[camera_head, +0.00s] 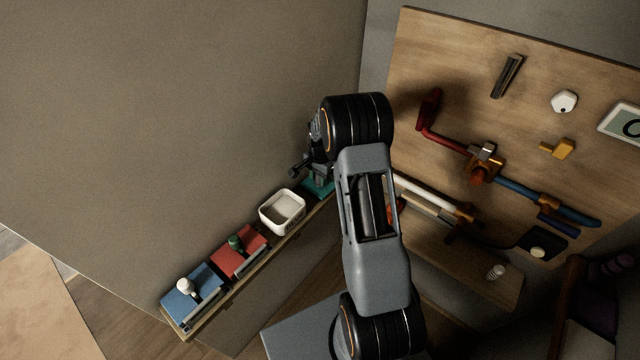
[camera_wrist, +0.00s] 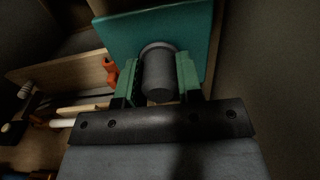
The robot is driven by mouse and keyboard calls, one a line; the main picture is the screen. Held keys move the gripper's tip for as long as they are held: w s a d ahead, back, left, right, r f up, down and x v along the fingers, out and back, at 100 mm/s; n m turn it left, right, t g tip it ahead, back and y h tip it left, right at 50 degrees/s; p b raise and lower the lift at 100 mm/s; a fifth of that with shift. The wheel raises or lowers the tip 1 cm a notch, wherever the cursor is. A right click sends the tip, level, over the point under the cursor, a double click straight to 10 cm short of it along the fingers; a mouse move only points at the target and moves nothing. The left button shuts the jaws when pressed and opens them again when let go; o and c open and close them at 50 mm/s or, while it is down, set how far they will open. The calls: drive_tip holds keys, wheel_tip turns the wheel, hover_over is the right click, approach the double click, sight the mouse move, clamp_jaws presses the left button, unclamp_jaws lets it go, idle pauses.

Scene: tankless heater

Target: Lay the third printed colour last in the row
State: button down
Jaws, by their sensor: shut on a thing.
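A blue tile (camera_head: 195,298) with a white knob and a red tile (camera_head: 240,256) with a green knob sit in a row at the near left end of a narrow wall shelf (camera_head: 232,293). A teal tile (camera_head: 319,190) is at the shelf's far end, partly hidden by my arm. My gripper (camera_head: 314,174) is over it. In the wrist view my gripper (camera_wrist: 159,80) is shut on the grey knob (camera_wrist: 159,78) of the teal tile (camera_wrist: 122,32). I cannot tell whether this tile touches the shelf.
A white square bin (camera_head: 282,211) stands on the shelf between the red and teal tiles. A wooden board (camera_head: 460,60) at the right carries red and blue pipes, a white sensor (camera_head: 564,101) and a partly cut-off card (camera_head: 624,122). A lower ledge (camera_head: 480,268) juts out below it.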

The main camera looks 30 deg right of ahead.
drive_tip(key=shift+r+p, duration=1)
drive_tip(key=shift+r, duration=1)
drive_tip(key=shift+a, duration=0.1)
